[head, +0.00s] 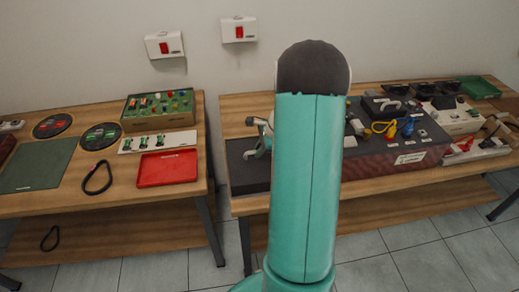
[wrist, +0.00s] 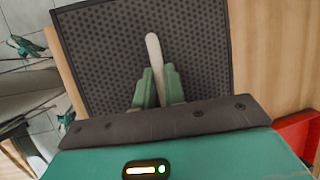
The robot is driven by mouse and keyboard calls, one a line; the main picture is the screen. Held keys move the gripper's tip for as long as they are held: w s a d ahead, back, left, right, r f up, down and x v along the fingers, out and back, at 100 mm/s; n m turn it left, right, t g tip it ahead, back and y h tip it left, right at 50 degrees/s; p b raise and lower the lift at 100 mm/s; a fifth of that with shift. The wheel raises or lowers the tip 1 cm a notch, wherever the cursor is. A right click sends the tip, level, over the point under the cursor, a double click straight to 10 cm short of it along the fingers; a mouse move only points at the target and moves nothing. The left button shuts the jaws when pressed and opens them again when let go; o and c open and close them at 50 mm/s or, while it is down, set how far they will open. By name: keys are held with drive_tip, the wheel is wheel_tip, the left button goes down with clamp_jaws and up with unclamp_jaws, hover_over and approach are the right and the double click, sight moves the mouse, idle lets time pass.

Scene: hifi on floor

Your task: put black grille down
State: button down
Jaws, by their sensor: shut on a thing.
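The black grille (wrist: 105,50) is a dark flat panel with a pattern of small holes and a plain rim. It fills much of the upper wrist view. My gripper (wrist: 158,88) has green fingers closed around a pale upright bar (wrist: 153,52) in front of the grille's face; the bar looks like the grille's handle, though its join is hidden. I cannot tell whether the grille touches the wood behind it. In the head view a dark panel (head: 248,170) shows at the left end of the right table, partly behind my arm, which hides most of the gripper.
The right table (head: 232,108) carries a dark board with tools, cables and boxes. The left table (head: 125,200) holds a red tray (head: 167,168), a green mat (head: 38,165), a box of parts (head: 158,108) and a black loop (head: 97,178). A gap separates the tables.

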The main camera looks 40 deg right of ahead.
drive_tip(key=c, duration=1.5)
unclamp_jaws()
drive_tip(key=shift+o, duration=0.2)
drive_tip(key=v, duration=1.2)
drive_tip(key=a+r+n+h, duration=0.1)
drive_tip(key=a+r+n, duration=0.4)
drive_tip(key=a, duration=0.5)
drive_tip(key=a+r+n, duration=0.5)
drive_tip(key=a, duration=0.5)
drive_tip(key=s+a+r+n, duration=0.2)
drive_tip(key=s+a+n, duration=0.3)
drive_tip(key=a+n, duration=0.2)
drive_tip(key=s+a+r+n+t+h, duration=0.1)
drive_tip(key=s+a+n, duration=0.5)
drive_tip(key=a, duration=0.3)
drive_tip(key=shift+s+a+r+n, duration=0.25)
drive_tip(key=shift+r+n, duration=0.1)
drive_tip(key=shift+n, duration=0.35)
